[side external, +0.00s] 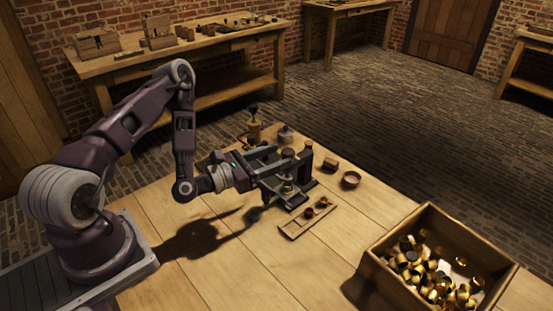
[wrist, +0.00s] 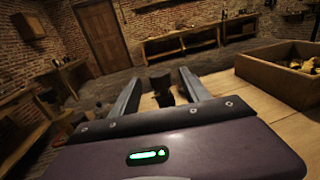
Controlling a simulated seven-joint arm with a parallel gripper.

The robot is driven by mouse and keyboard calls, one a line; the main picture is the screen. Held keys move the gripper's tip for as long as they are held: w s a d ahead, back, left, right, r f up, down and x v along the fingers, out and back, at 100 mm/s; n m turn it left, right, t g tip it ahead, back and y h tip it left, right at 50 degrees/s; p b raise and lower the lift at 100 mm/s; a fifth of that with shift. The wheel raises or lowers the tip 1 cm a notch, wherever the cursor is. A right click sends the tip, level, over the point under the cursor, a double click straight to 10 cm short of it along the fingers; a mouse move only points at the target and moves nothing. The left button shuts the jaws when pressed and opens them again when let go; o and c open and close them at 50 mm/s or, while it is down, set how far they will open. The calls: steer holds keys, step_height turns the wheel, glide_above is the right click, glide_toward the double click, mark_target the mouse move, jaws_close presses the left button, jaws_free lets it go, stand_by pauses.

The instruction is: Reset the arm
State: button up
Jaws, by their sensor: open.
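My gripper (side external: 288,172) is level just above the workbench (side external: 195,290) in the side external view, its jaws pointing right. In the wrist view my gripper (wrist: 158,82) has two grey fingers spread apart. A dark upright object (wrist: 161,84) shows in the gap between them. I cannot tell whether it stands between the fingers or beyond them. No finger visibly presses on it. Part of the bench and some small items are hidden behind the gripper in the side external view.
A wooden crate of brass rings (side external: 378,262) stands at the bench's right. A slotted wooden tray (side external: 292,229) with small reddish pieces lies close to the gripper. The bench's front middle is clear.

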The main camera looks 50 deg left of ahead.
steer(key=w+d+r+m+h, duration=0.1)
steer(key=d+r+m+h, duration=0.35)
steer(key=r, duration=0.25)
steer(key=s+d+r+m+g+h, duration=0.5)
steer(key=d+r+m+g+h, duration=0.1)
steer(key=d+r+m+g, duration=0.15)
steer(key=s+d+r+m+g+h, duration=0.5)
steer(key=d+r+m+g, duration=0.1)
steer(key=d+r+m, duration=0.15)
steer(key=s+d+f+m+g+y, duration=0.2)
steer(key=s+m+g+y, duration=0.7)
steer(key=s, duration=1)
steer(key=a+r+m+t+y, duration=0.1)
steer(key=a+m+t+y, duration=0.4)
steer(key=a+t+y, duration=0.5)
steer(key=a, duration=0.3)
steer(key=shift+a+r, duration=0.2)
steer(key=shift+a, duration=0.15)
